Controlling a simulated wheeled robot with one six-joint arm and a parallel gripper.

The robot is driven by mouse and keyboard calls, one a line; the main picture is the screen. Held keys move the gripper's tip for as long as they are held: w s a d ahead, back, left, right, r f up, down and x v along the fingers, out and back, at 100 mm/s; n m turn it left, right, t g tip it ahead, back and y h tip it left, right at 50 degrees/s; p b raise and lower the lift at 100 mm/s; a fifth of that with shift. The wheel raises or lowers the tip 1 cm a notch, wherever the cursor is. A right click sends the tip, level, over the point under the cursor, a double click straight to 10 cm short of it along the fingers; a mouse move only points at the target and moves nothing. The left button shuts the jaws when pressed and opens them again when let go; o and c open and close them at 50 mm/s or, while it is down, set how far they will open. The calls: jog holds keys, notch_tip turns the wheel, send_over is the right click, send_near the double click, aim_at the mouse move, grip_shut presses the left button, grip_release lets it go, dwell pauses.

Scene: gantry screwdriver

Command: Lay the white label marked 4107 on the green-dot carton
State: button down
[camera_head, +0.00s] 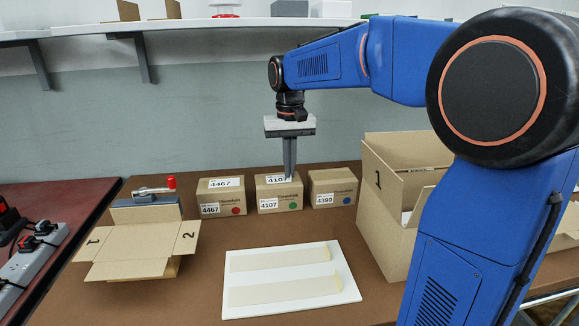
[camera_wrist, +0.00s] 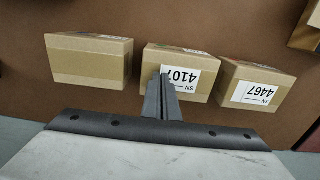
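The green-dot carton (camera_head: 279,194) stands in the middle of a row of three. The white label marked 4107 (camera_head: 275,180) is flat on or just over this carton's top; any small gap cannot be made out. My gripper (camera_head: 290,177) points down there, its narrow fingers together at the label's edge. The wrist view shows the label (camera_wrist: 183,77) within the outline of the carton (camera_wrist: 205,92), with my fingertips (camera_wrist: 164,77) covering its left edge. The fingers look shut on the label. A second 4107 label is on the carton's front, beside the green dot.
The red-dot carton (camera_head: 222,198) at left bears a 4467 label on top. The blue-dot carton (camera_head: 333,188) at right has a bare top. A white board (camera_head: 290,278) with two pale strips lies in front. Open boxes stand left (camera_head: 140,245) and right (camera_head: 392,205).

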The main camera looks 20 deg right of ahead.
jog(key=c, duration=2.5)
grip_release()
jog(key=o, duration=0.5)
jog(key=shift+r, duration=0.1)
notch_tip(320, 180, up, 7)
jog(key=shift+r, duration=0.15)
